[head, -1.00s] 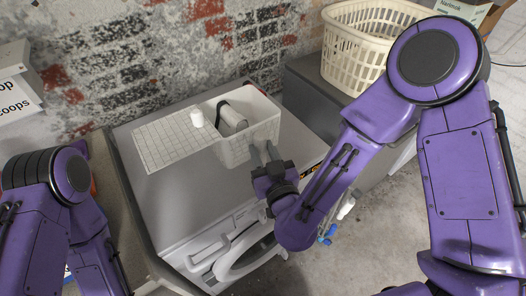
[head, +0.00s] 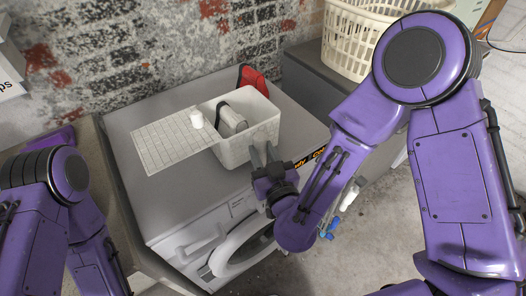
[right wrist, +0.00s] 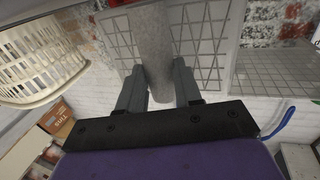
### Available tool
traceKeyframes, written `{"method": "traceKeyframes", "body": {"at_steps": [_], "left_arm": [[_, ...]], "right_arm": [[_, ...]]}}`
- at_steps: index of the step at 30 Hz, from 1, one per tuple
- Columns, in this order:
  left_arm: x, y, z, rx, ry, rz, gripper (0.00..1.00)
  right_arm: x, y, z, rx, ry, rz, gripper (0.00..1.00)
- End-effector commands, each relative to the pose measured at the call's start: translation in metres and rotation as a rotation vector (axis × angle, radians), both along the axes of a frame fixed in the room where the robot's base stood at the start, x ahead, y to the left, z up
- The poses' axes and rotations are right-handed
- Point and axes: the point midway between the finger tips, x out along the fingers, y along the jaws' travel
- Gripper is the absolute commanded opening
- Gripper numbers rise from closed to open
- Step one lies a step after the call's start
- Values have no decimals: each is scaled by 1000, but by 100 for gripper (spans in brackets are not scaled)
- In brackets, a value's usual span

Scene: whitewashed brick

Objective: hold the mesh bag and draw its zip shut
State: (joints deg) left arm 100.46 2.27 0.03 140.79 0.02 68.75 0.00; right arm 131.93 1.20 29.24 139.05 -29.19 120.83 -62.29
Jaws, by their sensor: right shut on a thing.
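The white mesh bag (head: 240,150) is box-shaped and stands on the grey machine top. Its gridded lid flap (head: 165,145) lies folded open to the left, and a grey object (head: 232,120) shows inside. A small white cylinder (head: 197,118) is at the flap's inner edge. My right gripper (head: 264,155) is at the bag's near right side. In the right wrist view the right gripper (right wrist: 160,88) is closed around a pale grey, rounded piece (right wrist: 152,45) in front of gridded panels. What this piece joins to is unclear. My left arm is at the left; its gripper is out of sight.
A cream laundry basket (head: 355,38) stands at the back right. A red object (head: 258,80) is behind the bag. The bag stands on a washing machine (head: 175,195) with a round door at the front. The machine top (head: 285,100) is clear right of the bag.

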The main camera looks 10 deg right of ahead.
Motion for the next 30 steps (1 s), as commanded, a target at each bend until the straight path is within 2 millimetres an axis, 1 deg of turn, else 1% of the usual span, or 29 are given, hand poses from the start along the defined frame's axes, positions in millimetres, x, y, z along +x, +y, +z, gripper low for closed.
{"method": "traceKeyframes", "body": {"at_steps": [1,5,17,30], "left_arm": [[2,0,-10,1,-3,0,79],[2,0,-15,1,-3,0,79],[0,1,-17,1,0,0,79],[0,1,-25,0,1,0,79]], "right_arm": [[0,0,-9,0,-1,1,0],[0,0,-14,0,-2,0,0],[0,0,-16,1,-1,-1,0],[0,1,-24,-1,-1,-1,0]]}}
